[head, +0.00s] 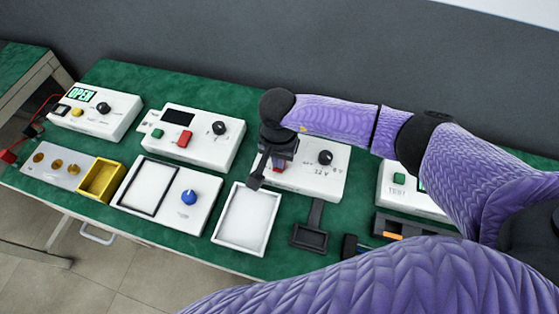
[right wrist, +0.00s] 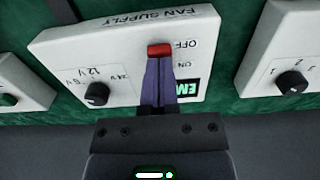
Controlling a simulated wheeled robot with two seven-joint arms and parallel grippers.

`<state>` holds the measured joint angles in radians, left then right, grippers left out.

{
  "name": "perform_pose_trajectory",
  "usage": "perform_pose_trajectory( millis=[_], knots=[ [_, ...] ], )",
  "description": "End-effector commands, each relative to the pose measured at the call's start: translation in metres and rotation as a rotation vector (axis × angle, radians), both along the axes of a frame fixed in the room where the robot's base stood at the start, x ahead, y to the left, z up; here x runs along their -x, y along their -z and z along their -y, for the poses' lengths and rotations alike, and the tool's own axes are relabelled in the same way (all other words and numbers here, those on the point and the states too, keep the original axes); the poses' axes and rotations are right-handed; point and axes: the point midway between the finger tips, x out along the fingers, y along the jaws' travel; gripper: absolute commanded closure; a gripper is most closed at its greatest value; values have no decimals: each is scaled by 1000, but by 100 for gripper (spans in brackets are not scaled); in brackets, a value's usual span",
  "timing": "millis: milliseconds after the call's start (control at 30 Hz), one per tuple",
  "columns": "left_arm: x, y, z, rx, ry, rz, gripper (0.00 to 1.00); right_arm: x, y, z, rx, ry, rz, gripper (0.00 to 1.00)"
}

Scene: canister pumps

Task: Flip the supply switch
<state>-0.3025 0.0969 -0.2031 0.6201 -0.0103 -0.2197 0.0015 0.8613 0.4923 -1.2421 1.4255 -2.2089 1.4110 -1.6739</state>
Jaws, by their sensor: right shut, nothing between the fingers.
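The fan supply box, a white unit (right wrist: 125,45) marked FAN SUPPLY, fills the middle of the right wrist view. It also shows in the head view (head: 325,190), partly behind my right arm. Its red switch (right wrist: 159,49) sits beside the OFF label, with ON printed further along. My right gripper (right wrist: 158,62) is shut and empty, its fingertips right at the red switch. I cannot tell whether they touch it. The fingers hide part of the switch area. In the head view the right gripper (head: 275,155) is over the box's left part. My left gripper is not in view.
The supply box has a black knob (right wrist: 97,93) beside voltage marks and a partly hidden green display (right wrist: 188,90). Other white units flank it, one with a black knob (right wrist: 291,82). In front stand a white tray (head: 231,249) and a black paddle-shaped piece (head: 310,238).

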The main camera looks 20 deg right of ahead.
Motion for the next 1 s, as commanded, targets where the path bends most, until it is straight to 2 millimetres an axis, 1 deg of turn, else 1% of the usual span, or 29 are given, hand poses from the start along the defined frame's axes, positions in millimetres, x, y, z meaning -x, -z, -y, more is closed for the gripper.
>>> perform_pose_trajectory(
  millis=[500,567,667,1000],
  knots=[
    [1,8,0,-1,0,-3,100,0,9,0,0,0,0,100],
    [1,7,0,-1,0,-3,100,0,7,0,0,0,0,100],
    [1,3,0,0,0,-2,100,0,2,0,1,1,1,100],
    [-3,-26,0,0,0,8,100,0,-37,0,1,0,2,100]
  ],
)
